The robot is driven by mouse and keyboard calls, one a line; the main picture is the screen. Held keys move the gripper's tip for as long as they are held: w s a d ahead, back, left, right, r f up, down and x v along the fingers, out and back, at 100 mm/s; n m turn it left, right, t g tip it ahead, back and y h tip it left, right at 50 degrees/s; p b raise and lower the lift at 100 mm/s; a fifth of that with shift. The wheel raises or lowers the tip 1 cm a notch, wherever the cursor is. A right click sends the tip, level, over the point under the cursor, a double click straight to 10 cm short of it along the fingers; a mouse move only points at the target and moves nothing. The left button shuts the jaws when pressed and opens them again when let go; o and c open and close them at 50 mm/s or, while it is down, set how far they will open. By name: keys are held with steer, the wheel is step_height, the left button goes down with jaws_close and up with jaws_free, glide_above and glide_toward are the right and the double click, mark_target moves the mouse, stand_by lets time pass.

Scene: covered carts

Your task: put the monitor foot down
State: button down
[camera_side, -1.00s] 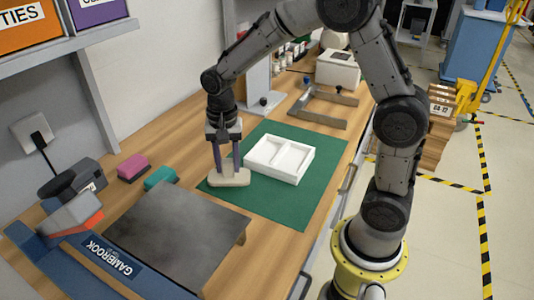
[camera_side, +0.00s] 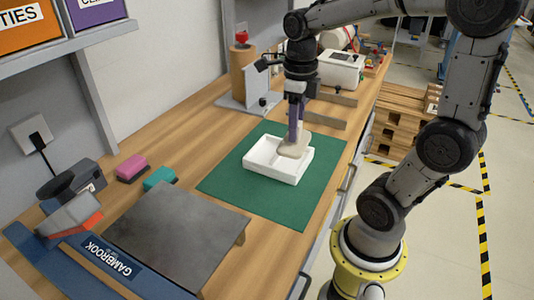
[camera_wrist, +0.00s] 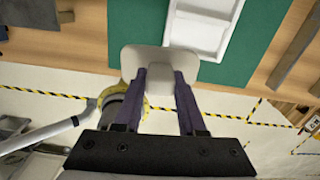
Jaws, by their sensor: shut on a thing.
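The monitor foot, a pale beige flat piece (camera_side: 293,151), appears at the far right end of the white two-compartment tray (camera_side: 262,172) in the side view. My gripper (camera_side: 297,132) points down and is shut on the foot. In the wrist view the foot (camera_wrist: 160,57) sits between the purple fingertips (camera_wrist: 162,74) and overlaps the lower left corner of the tray (camera_wrist: 205,38). I cannot tell whether the foot touches the tray or hovers above it.
The tray rests on a green mat (camera_side: 230,188) on the wooden bench. A grey metal plate (camera_side: 175,230), a teal block (camera_side: 159,178) and a pink block (camera_side: 131,167) lie to the left. A metal stand and white device (camera_side: 340,68) stand behind. Bare mat surrounds the tray.

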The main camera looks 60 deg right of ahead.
steer(key=shift+s+d+r+m, duration=0.4)
steer(key=shift+s+d+r, duration=0.25)
steer(key=shift+r, duration=0.1)
steer(key=shift+w+d+f, duration=0.1)
steer(key=shift+w+d, duration=0.1)
steer(key=shift+d, duration=0.05)
steer(key=w+d+f, duration=0.1)
steer(key=w+f, duration=0.2)
steer(key=w+d+f, duration=0.2)
steer(key=w+f, duration=0.1)
steer(key=w, duration=0.1)
steer(key=w+d+f, duration=0.2)
steer(key=w, duration=0.2)
steer(key=shift+w+d+f, duration=0.2)
steer(key=shift+w+f, duration=0.05)
steer(key=shift+f, duration=0.15)
steer(key=shift+w+d+f, duration=0.1)
steer(key=shift+w+f, duration=0.05)
steer(key=shift+f, duration=0.85)
steer(key=shift+w+d+f, duration=0.1)
steer(key=shift+w+f, duration=0.05)
steer(key=shift+f, duration=0.8)
steer(key=shift+f, duration=0.25)
steer(key=shift+c, duration=2.4)
jaws_free()
steer(key=shift+f, duration=0.1)
